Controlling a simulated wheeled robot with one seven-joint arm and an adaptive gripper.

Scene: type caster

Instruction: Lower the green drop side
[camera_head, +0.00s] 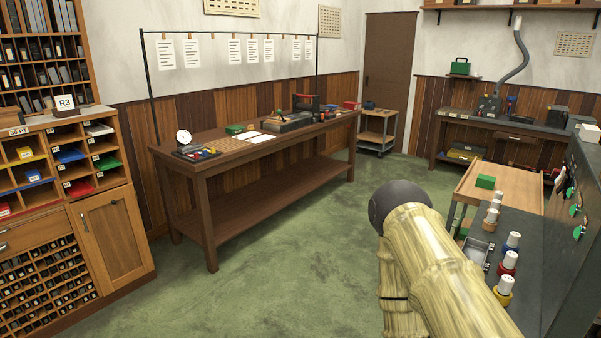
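I cannot make out a drop side for certain. Green-handled pieces (578,232) sit on the dark panel at far right. My pale, bamboo-patterned arm reaches up from the lower right and ends in view at a dark rounded joint. My gripper is not in view.
The long wooden bench (205,168) stands along the wall. The wooden cart (468,187) and a dark counter with white-capped bottles (508,262) lie close right of my arm. A small trolley (374,138) stands by the door. The green floor (290,255) is clear in the middle.

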